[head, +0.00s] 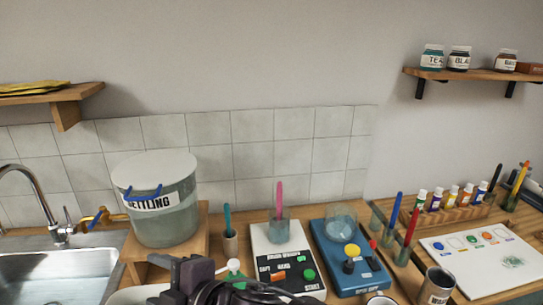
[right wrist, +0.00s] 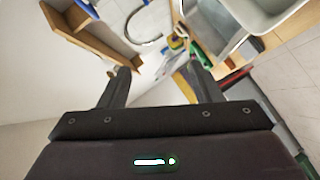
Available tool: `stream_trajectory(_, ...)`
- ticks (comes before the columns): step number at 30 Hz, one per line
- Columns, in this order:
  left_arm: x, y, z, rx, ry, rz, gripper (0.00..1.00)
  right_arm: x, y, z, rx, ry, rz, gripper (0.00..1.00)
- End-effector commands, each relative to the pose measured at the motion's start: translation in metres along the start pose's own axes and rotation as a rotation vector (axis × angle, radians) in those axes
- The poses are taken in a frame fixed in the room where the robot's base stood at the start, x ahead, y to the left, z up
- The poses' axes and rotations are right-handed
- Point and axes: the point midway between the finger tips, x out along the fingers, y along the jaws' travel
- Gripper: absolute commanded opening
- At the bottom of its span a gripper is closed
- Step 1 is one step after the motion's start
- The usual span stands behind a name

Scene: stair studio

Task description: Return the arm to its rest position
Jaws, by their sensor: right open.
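My right gripper (head: 184,274) shows dark at the bottom of the head view, left of centre. It is in front of the counter, near the white device (head: 262,245). In the right wrist view, the two fingers of the right gripper (right wrist: 162,76) stand apart with nothing between them, so it is open and empty. The rest of the right arm is mostly cut off by the lower edge of the head view. My left gripper is not in view.
The sink (head: 70,275) and tap (head: 40,195) are at the left. A bucket (head: 160,205) stands on a wooden stand beside them. A blue device (head: 345,262), cups with brushes and a paint tray (head: 485,258) fill the right. Shelves hang above; the air before the wall is clear.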

Motion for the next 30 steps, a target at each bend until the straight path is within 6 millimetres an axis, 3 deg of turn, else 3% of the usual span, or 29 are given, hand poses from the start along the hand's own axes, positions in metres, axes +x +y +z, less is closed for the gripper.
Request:
stream_trajectory(5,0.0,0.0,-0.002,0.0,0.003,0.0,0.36,-0.052,-0.014,0.095,0.473,-0.303,0.092,0.58)
stream_trajectory(9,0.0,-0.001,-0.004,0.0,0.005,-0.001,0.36,-0.113,-0.06,0.167,0.826,-0.572,0.128,0.58)
stream_trajectory(12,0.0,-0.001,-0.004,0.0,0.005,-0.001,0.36,-0.16,-0.1,0.201,1.037,-0.752,0.139,0.58)
stream_trajectory(18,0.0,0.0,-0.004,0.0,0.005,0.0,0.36,-0.231,-0.164,0.228,1.306,-1.009,0.145,0.58)
stream_trajectory(24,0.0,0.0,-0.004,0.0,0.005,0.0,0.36,-0.286,-0.209,0.231,1.482,-1.199,0.146,0.58)
stream_trajectory(29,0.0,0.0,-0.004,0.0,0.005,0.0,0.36,-0.324,-0.24,0.227,1.596,-1.336,0.145,0.58)
stream_trajectory(30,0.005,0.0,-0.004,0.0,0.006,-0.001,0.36,-0.314,-0.251,0.239,1.59,-1.329,0.14,0.58)
